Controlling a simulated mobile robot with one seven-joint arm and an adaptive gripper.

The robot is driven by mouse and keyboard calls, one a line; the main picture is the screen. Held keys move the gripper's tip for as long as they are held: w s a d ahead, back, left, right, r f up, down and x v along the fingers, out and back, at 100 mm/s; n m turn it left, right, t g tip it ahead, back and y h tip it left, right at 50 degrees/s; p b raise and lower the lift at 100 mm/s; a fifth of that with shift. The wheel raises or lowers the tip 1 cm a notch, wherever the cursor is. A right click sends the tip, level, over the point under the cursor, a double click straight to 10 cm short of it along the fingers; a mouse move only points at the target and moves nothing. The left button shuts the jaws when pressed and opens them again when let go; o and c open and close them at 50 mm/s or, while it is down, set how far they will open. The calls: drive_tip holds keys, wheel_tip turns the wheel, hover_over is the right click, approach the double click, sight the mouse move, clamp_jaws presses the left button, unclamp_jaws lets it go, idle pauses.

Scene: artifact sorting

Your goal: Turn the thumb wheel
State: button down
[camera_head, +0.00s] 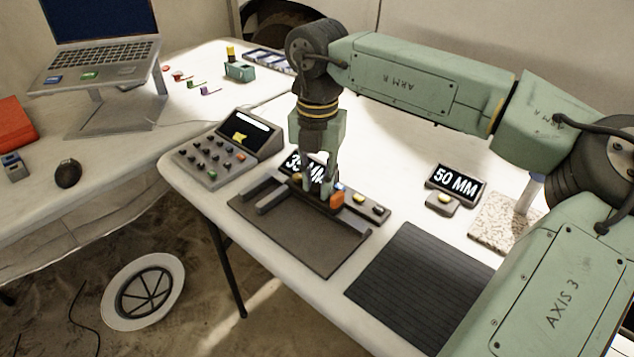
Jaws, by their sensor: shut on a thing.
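My gripper (319,188) points down over the dark measuring device (305,238) on the white table. Its fingers are shut on a small part on the device's rear bar, which I take to be the thumb wheel; the fingers mostly hide it. A second display (456,184) to the right reads 50 MM.
A button console (212,160) with a small screen stands left of the device. A dark ribbed mat (422,290) lies at the front right, and a speckled slab (503,222) lies behind it. A laptop (95,55) stands on the left table. White tabletop is clear behind the displays.

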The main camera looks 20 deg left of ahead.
drive_tip(key=shift+d+f, duration=0.1)
drive_tip(key=shift+d, duration=0.1)
drive_tip(key=c, duration=1.4)
unclamp_jaws()
drive_tip(key=shift+a, duration=0.1)
